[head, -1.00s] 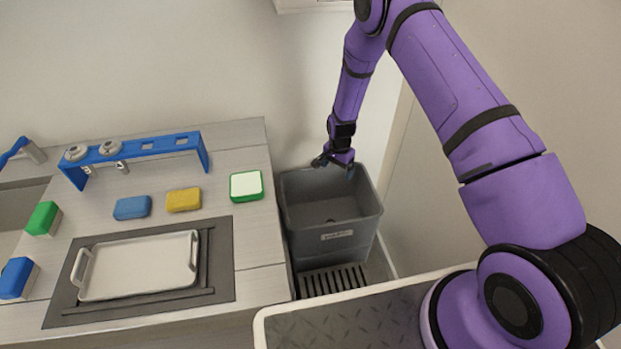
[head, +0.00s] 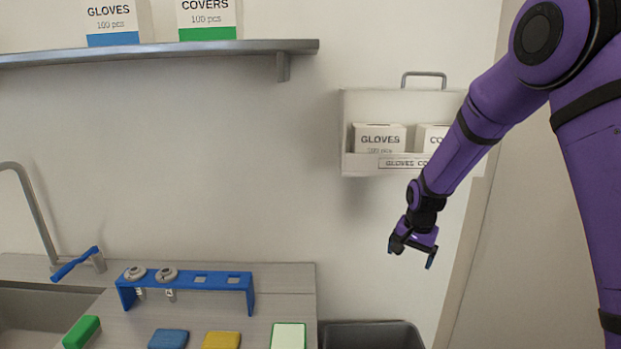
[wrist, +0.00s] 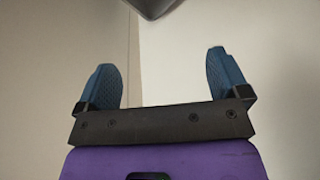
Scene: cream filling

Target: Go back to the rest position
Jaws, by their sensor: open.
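My gripper (head: 411,254) hangs at the end of my purple arm, in front of the wall and above the grey bin (head: 370,336). In the wrist view my gripper (wrist: 163,80) shows two blue fingers spread wide apart with nothing between them. It is open and empty, and it touches nothing that I can see. Only the top of the bin shows in the head view.
A wall holder (head: 355,105) with glove boxes hangs just left of my forearm. A shelf (head: 160,52) with boxes is at upper left. The counter (head: 290,279) at lower left bears a blue rack (head: 186,279) and several coloured blocks. Space around my gripper is clear.

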